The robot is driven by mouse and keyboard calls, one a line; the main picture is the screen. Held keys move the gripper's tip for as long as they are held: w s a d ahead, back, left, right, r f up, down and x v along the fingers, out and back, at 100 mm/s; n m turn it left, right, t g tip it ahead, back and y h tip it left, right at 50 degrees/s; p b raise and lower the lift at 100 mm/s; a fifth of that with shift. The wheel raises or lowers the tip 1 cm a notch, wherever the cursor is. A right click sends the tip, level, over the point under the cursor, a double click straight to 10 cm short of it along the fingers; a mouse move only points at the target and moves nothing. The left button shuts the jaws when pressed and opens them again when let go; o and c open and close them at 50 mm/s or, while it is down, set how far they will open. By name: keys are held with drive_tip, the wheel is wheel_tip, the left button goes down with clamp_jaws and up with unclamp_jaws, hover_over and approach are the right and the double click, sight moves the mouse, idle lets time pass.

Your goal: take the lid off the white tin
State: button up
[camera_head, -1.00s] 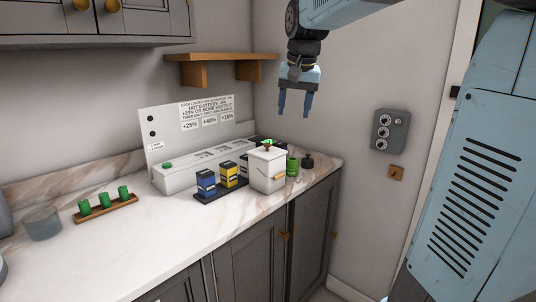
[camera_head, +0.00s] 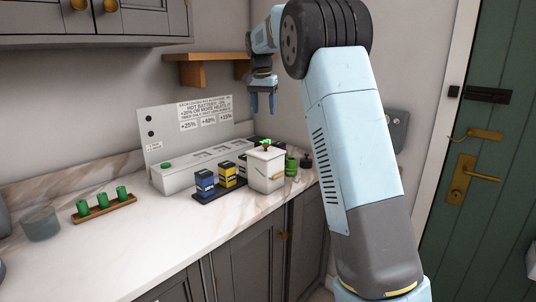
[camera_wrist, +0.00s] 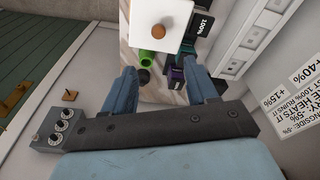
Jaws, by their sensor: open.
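The white tin (camera_head: 266,172) stands upright near the right end of the marble counter, with its lid (camera_head: 266,153) on. A small brown knob (camera_head: 266,147) sticks up from the lid. In the wrist view the lid (camera_wrist: 174,14) shows at the top, with its round orange-brown knob (camera_wrist: 158,32). My gripper (camera_head: 263,105) is open and empty, pointing down above the tin and apart from it. In the wrist view my gripper (camera_wrist: 163,76) has its two fingers spread wide, with the lid beyond their tips. The tin's lower body is hidden in the wrist view.
Blue and yellow batteries stand on a dark tray (camera_head: 220,190) left of the tin. A white charger (camera_head: 200,165) lies behind. A green cylinder (camera_head: 291,165) stands right of the tin. A wooden shelf (camera_head: 215,58) hangs above. A wooden rack (camera_head: 105,209) holds green cylinders.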

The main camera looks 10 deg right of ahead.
hover_over(266, 149)
drive_tip(key=f, duration=0.8)
drive_tip(key=shift+w+a, duration=0.1)
drive_tip(key=shift+w, duration=0.1)
drive_tip(key=shift+w+f, duration=0.15)
drive_tip(key=shift+f, duration=2.5)
drive_tip(key=shift+c, duration=0.4)
clamp_jaws()
